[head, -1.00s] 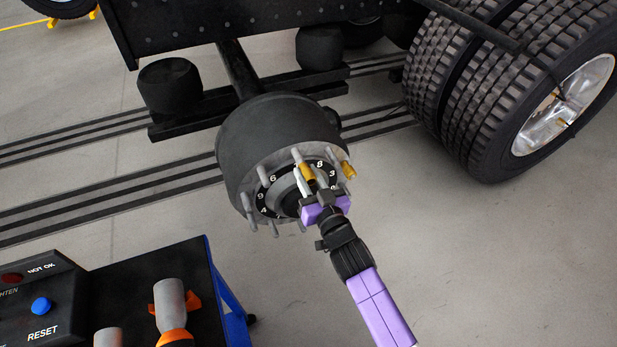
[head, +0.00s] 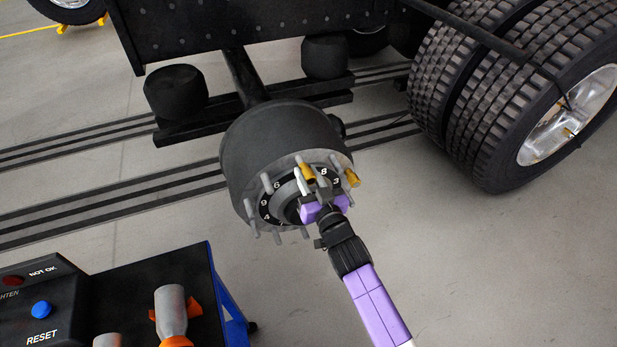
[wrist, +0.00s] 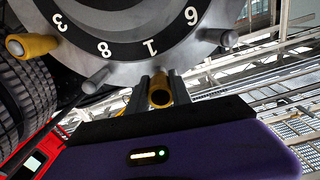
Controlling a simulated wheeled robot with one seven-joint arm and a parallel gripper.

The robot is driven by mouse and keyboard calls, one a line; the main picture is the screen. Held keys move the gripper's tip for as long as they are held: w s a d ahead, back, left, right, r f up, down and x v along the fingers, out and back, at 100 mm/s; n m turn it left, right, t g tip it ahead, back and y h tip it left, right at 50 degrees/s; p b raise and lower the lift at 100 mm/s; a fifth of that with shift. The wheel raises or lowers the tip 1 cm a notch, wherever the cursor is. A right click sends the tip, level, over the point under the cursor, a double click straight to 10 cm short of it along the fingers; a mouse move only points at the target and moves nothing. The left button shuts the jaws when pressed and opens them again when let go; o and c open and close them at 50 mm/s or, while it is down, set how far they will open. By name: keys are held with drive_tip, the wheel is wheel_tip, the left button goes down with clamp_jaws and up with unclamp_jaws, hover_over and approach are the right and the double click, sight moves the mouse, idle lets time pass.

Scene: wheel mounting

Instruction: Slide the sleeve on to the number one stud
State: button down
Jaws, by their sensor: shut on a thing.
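The dark wheel hub (head: 275,140) has a numbered ring with grey studs. In the wrist view the ring's 3, 8, 1 and 6 show. My gripper (head: 316,183) is shut on a gold sleeve (head: 307,173). In the wrist view my gripper (wrist: 158,88) holds this sleeve (wrist: 161,95) just outward of the 1, in line with the number one stud's place. The sleeve's open end faces the camera; the sleeve and fingers hide that stud, so how far it is on cannot be told. A second gold sleeve (head: 352,178) sits on the number 3 stud, also in the wrist view (wrist: 33,45).
Bare grey studs stand close beside the gripper, such as the number 8 stud (wrist: 97,79) and the number 6 stud (wrist: 229,39). Large tyres (head: 490,90) are at right. A dark cart (head: 195,262) with buttons and a tool is at lower left.

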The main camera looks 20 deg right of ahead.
sight(303, 167)
drive_tip(key=shift+w, duration=0.6)
drive_tip(key=shift+w, duration=0.35)
drive_tip(key=shift+w+b, duration=0.35)
drive_tip(key=shift+w, duration=0.25)
drive_tip(key=c, duration=1.1)
unclamp_jaws()
drive_tip(key=shift+s+p, duration=0.85)
drive_tip(key=shift+s, duration=3.05)
